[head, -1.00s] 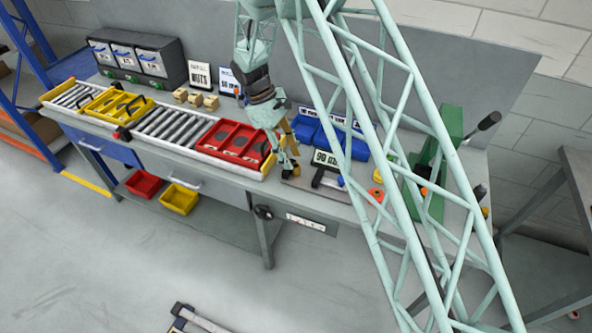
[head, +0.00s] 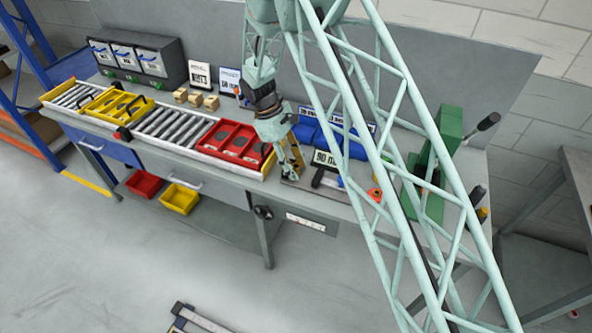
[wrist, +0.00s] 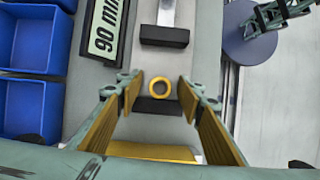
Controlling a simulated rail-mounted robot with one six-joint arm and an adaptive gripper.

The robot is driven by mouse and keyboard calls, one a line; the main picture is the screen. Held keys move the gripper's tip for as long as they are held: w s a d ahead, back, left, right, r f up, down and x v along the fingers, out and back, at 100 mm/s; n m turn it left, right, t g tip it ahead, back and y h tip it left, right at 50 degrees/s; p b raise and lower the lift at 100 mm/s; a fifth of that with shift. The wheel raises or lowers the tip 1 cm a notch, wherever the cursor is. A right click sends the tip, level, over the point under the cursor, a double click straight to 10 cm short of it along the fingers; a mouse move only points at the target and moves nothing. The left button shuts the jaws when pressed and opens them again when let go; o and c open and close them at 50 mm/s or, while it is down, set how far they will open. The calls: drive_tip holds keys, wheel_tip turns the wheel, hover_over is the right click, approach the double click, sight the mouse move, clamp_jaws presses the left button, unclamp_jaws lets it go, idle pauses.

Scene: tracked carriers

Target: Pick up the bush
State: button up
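The bush is a small brass-yellow ring (wrist: 160,86). In the wrist view it lies on a grey surface, just beyond a dark block (wrist: 158,105), its round hole facing the camera. My gripper (wrist: 161,97) is open, with one yellow-padded finger on each side of the ring and clear gaps between. Its fingers do not appear to touch the bush. In the head view my gripper (head: 291,172) is low over the bench beside the red tray, and I cannot make out the bush there.
A "90 mm" sign (wrist: 106,27) and blue bins (wrist: 30,104) stand left of the gripper in the wrist view. Another dark block (wrist: 164,37) lies beyond the bush. The red tray (head: 267,150) is close on the gripper's left in the head view.

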sight(297, 167)
drive_tip(key=shift+c, duration=0.7)
drive_tip(key=c, duration=0.9)
drive_tip(key=shift+r, duration=0.15)
drive_tip(key=shift+r+p, duration=0.65)
drive_tip(key=shift+r, duration=1.15)
drive_tip(key=shift+s+d+f, duration=0.1)
drive_tip(key=shift+s, duration=0.3)
drive_tip(key=s+d+b, duration=0.1)
drive_tip(key=s, duration=0.4)
drive_tip(key=s+d+r+b, duration=0.1)
drive_tip(key=s+d, duration=0.1)
drive_tip(key=s, duration=0.2)
drive_tip(key=s+d+b, duration=0.1)
drive_tip(key=s, duration=0.4)
drive_tip(key=shift+s+d+r, duration=0.15)
drive_tip(key=shift+s+r, duration=0.05)
drive_tip(key=shift+s, duration=0.1)
